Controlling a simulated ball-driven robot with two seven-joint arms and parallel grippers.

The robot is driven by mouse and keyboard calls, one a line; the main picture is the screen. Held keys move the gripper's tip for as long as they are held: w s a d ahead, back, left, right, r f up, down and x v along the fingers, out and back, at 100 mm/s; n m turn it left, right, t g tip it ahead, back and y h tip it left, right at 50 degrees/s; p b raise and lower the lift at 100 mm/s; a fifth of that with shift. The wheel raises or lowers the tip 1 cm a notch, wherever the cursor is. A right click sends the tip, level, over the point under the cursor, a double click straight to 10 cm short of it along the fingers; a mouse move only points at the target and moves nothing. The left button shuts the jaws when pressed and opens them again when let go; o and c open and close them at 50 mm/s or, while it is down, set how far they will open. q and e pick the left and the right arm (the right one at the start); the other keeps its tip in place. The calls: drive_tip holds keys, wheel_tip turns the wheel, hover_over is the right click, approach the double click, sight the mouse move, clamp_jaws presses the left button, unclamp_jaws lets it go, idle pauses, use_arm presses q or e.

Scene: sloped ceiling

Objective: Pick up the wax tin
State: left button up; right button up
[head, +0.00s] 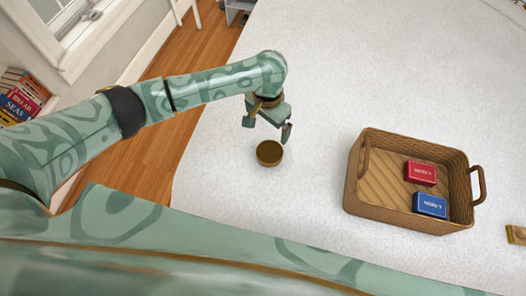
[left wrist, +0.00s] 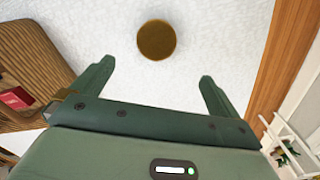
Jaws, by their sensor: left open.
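The wax tin (head: 269,153) is a small round brown-gold tin on the white surface, left of the basket in the head view. My left gripper (head: 268,130) is just above and behind it in the head view, open and empty. In the left wrist view the tin (left wrist: 157,40) lies beyond the two spread fingertips (left wrist: 156,70), roughly centred between them and touching neither. My right gripper is not in view.
A wicker basket (head: 365,197) with handles stands to the right, holding a red box (head: 420,173) and a blue box (head: 430,205). A small yellowish item (head: 516,235) lies at the right edge. Wooden floor (head: 185,85) shows at left. The white surface behind the basket is clear.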

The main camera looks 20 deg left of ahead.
use_arm(q)
drive_tip(key=b, duration=0.6)
hover_over(268, 153)
drive_tip(key=f, duration=0.9)
drive_tip(key=shift+w+f, duration=0.2)
drive_tip(key=f+b, duration=0.3)
drive_tip(key=f, duration=0.2)
drive_tip(key=shift+s+f+b, duration=0.2)
drive_tip(key=shift+f+b, duration=0.15)
drive_tip(key=shift+b, duration=0.05)
drive_tip(key=shift+f, duration=0.3)
drive_tip(key=shift+r, duration=0.2)
drive_tip(key=c, duration=1.1)
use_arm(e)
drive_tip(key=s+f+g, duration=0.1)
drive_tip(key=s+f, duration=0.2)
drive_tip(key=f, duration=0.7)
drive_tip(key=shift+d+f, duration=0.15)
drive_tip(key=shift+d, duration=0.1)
